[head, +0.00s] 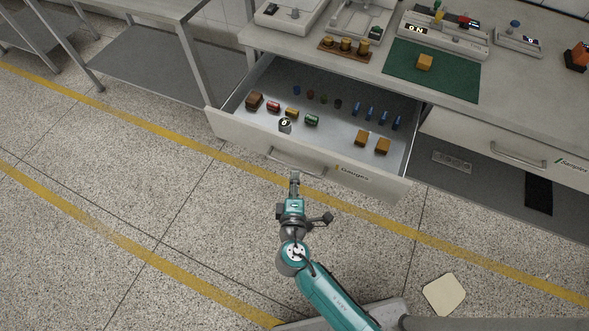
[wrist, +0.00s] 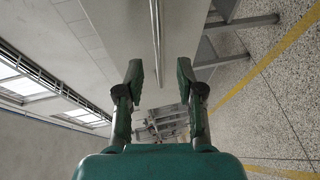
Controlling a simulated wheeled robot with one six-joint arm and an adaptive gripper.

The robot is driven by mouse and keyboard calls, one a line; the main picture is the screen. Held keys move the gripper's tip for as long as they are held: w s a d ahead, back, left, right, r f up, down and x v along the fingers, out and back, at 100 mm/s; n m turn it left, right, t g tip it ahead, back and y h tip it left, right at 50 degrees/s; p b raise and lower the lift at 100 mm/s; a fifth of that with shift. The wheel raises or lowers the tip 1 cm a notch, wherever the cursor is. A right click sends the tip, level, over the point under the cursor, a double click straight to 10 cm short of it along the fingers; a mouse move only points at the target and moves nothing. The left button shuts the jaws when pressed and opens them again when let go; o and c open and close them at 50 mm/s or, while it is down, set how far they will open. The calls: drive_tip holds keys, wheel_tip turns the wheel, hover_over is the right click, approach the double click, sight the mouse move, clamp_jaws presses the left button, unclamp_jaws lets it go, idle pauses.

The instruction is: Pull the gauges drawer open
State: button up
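The gauges drawer (head: 240,131) stands well out from under the bench in the head view, its inside visible. Its front carries the label "Gauges" and a bar handle (head: 297,164). My gripper (head: 294,177) is in front of the drawer front, close to the handle. In the wrist view its two fingers (wrist: 159,80) are apart with nothing between their tips. The handle (wrist: 156,38) shows there as a thin bar above the fingertips, against the pale drawer front. It appears apart from the fingers.
The drawer holds blocks, coloured cylinders, blue pins and a small dial (head: 285,126). The bench (head: 500,78) above bears instruments and a green mat (head: 411,77). The samples drawer (head: 500,150) at right is shut. A beige square (head: 444,294) lies on the floor. Floor to the left is clear.

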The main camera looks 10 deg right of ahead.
drive_tip(key=v, duration=0.6)
drive_tip(key=shift+s, duration=0.25)
idle(0.3)
drive_tip(key=s+d+f+m+g+y, duration=0.2)
drive_tip(key=s+d, duration=0.2)
drive_tip(key=s, duration=0.3)
drive_tip(key=s+d+f+m+g+y, duration=0.15)
drive_tip(key=s+d, duration=0.25)
drive_tip(key=s, duration=0.4)
drive_tip(key=s+d+r+m+t, duration=0.3)
drive_tip(key=s+r+m, duration=0.8)
drive_tip(key=s+r, duration=0.3)
wheel_tip(320, 180, up, 2)
drive_tip(key=shift+d+r, duration=0.25)
drive_tip(key=shift+d, duration=0.1)
